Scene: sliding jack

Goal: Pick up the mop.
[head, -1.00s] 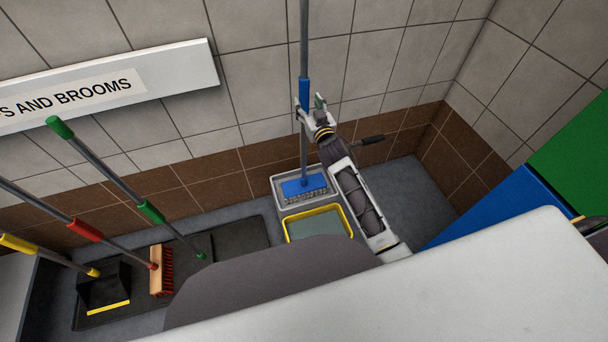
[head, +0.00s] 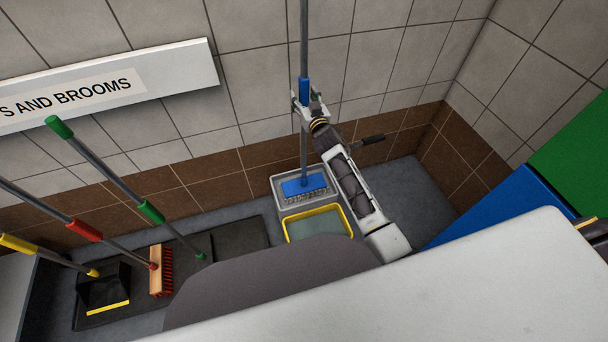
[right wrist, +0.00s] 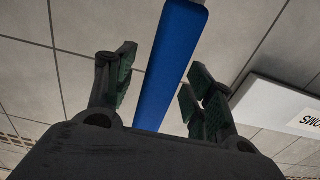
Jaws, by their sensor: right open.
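The mop stands upright in a grey wringer bucket, with a blue head (head: 304,187) and a long grey handle that has a blue grip section (head: 304,90). My right gripper (head: 306,101) is at the handle, around the lower part of the blue section. In the right wrist view the blue section (right wrist: 172,65) passes between the two open fingers (right wrist: 160,88), with a gap on each side. Whether it lies fully within the finger depth is hard to tell. My left gripper is not in view.
The bucket has a yellow-rimmed basin (head: 318,223) in front. A dark handle (head: 373,139) sticks out to its right. A red-bristled broom (head: 160,270), a dustpan (head: 104,290) and a green-gripped pole (head: 150,212) stand at left. A blue cabinet (head: 500,210) stands at right.

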